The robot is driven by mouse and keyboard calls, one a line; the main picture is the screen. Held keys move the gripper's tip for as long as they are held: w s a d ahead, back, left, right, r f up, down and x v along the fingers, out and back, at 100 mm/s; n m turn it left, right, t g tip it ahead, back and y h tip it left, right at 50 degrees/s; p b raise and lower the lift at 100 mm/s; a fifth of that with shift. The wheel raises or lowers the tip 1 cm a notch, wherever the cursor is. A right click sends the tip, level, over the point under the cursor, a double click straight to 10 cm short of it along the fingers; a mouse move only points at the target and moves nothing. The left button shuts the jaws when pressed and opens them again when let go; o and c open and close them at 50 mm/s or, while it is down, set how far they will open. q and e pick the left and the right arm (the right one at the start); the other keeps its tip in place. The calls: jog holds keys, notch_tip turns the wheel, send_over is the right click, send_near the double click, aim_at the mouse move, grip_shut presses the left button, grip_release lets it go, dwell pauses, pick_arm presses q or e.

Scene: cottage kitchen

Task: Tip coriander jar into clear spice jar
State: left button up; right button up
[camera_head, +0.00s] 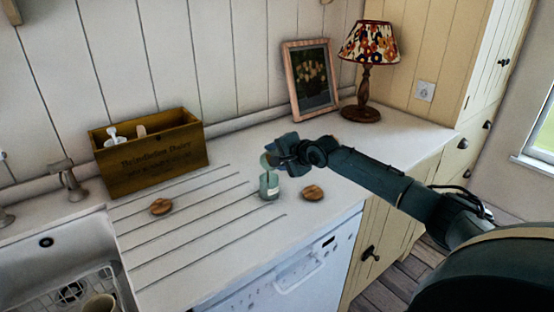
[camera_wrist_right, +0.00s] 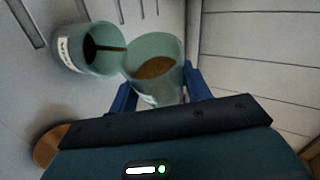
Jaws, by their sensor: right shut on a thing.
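My right gripper (camera_head: 288,152) is shut on the coriander jar, a greenish clear jar (camera_wrist_right: 155,62) with brown powder inside, seen between its blue fingers in the right wrist view. The held jar is tilted, its mouth over the rim of the clear spice jar (camera_head: 269,187). A thin brown stream runs from the held jar into the spice jar (camera_wrist_right: 88,50), which has a white label and dark brown contents. The spice jar stands upright on the worktop. The held jar is mostly hidden in the head view. My left gripper is out of view.
Round brown lids lie on the worktop (camera_head: 230,245), one left (camera_head: 161,206) and one right (camera_head: 313,193) of the spice jar. A wooden box (camera_head: 155,165), picture frame (camera_head: 312,85) and lamp (camera_head: 368,60) stand behind. A sink (camera_head: 40,255) is at the left.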

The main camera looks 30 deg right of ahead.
pick_arm(q)
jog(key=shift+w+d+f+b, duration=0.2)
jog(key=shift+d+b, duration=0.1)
jog(key=shift+b, duration=0.3)
pick_arm(e)
jog(key=shift+f, duration=0.2)
pick_arm(q)
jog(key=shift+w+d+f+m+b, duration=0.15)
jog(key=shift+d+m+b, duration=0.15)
jog(key=shift+b, duration=0.35)
pick_arm(e)
jog(key=shift+a+n+t+h, duration=0.15)
jog(key=shift+n+t+h, duration=0.15)
jog(key=shift+n, duration=0.1)
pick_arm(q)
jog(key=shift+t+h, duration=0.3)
